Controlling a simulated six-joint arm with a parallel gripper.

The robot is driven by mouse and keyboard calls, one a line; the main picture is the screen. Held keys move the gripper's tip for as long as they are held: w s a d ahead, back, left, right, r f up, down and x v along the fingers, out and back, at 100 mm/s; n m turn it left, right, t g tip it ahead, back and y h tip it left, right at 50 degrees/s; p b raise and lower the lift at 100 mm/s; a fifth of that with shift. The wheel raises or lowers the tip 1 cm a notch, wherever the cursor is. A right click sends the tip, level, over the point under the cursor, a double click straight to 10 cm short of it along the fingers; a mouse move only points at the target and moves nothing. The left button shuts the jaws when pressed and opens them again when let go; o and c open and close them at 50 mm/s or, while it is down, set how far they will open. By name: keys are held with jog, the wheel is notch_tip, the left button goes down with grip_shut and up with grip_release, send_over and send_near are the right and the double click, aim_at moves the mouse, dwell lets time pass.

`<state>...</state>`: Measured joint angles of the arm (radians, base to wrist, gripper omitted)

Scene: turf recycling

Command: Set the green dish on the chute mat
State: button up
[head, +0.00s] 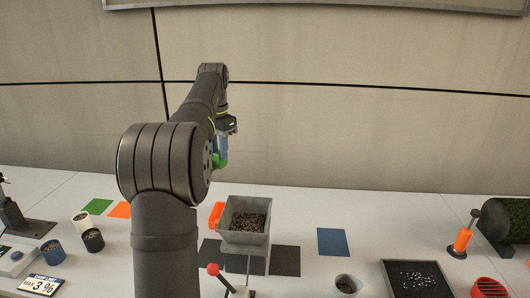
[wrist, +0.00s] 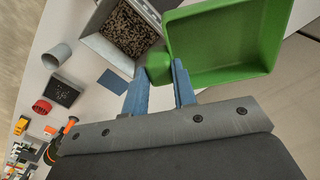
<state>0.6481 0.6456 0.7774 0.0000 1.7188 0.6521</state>
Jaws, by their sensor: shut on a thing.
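The green dish (wrist: 225,45) is a shallow square tray with raised walls and a small block-like grip. In the wrist view my gripper (wrist: 160,82), with blue fingers, is shut on that grip. In the head view my gripper (head: 221,146) is raised behind the hopper, and only a small green part of the dish (head: 218,159) shows beside my arm. Dark mats (head: 285,260) lie on the table around the hopper. Which mat is the chute mat, I cannot tell.
A grey hopper (head: 245,237) with dark granules has an orange part on its left. Green (head: 97,206), orange (head: 120,210) and blue (head: 333,242) mats lie flat. Cups (head: 93,240), a red-knobbed lever (head: 213,270) and a black tray (head: 416,280) stand around.

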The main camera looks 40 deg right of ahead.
jog(key=w+a+f+n, duration=0.45)
jog(key=a+f, duration=0.25)
jog(key=a, duration=0.4)
jog(key=s+a+f+n, duration=0.2)
jog(key=a+f+n, duration=0.1)
jog(key=a+f, duration=1.45)
jog(key=s+d+m, duration=0.3)
jog(key=d+m, duration=0.5)
jog(key=m, duration=0.2)
jog(key=s+d+m, duration=0.4)
jog(key=d+m, duration=0.5)
jog(key=shift+r+m, duration=0.35)
jog(key=shift+s, duration=0.1)
jog(key=shift+f, duration=3.95)
jog(key=shift+f, duration=0.3)
